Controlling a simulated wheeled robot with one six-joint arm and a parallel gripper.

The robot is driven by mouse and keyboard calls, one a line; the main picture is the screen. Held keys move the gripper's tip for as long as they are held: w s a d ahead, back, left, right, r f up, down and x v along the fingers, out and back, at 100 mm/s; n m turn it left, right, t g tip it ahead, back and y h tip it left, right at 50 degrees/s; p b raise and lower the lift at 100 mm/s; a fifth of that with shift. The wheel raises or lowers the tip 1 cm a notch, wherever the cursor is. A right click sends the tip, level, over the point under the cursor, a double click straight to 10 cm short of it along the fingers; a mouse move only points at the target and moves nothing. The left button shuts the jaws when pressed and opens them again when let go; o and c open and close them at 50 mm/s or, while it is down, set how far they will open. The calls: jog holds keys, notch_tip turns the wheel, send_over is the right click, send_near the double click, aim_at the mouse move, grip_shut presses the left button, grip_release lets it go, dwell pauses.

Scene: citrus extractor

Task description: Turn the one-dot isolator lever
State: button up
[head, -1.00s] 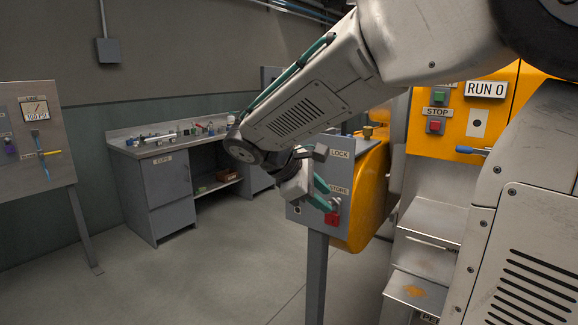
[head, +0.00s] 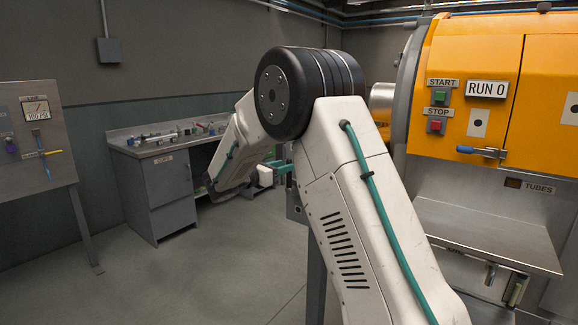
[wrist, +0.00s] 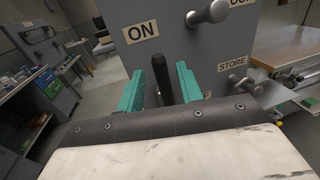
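A dark upright lever (wrist: 161,80) stands on the side of a grey box, below an ON plate (wrist: 141,32), in the wrist view. A partly hidden plate is lower right of it. No dot marking shows, so I cannot tell which isolator it is. My gripper (wrist: 161,72) is open, with its teal fingers on either side of the lever and gaps showing. In the head view my gripper (head: 278,168) is beside the grey box (head: 296,205), which my arm mostly covers; the lever is hidden there.
A grey knob (wrist: 210,12) and a STORE plate (wrist: 232,62) with a metal handle below it are close by on the box. A workbench (head: 158,145) stands behind left. The orange machine (head: 450,120) is at right. Open floor (head: 200,270) lies at left.

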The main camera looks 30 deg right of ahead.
aim_at(289, 186)
jog(key=shift+w+d, duration=0.15)
jog(key=shift+d, duration=0.75)
jog(key=shift+w+d, duration=0.1)
jog(key=shift+d, duration=0.75)
jog(key=shift+c, duration=0.4)
grip_shut()
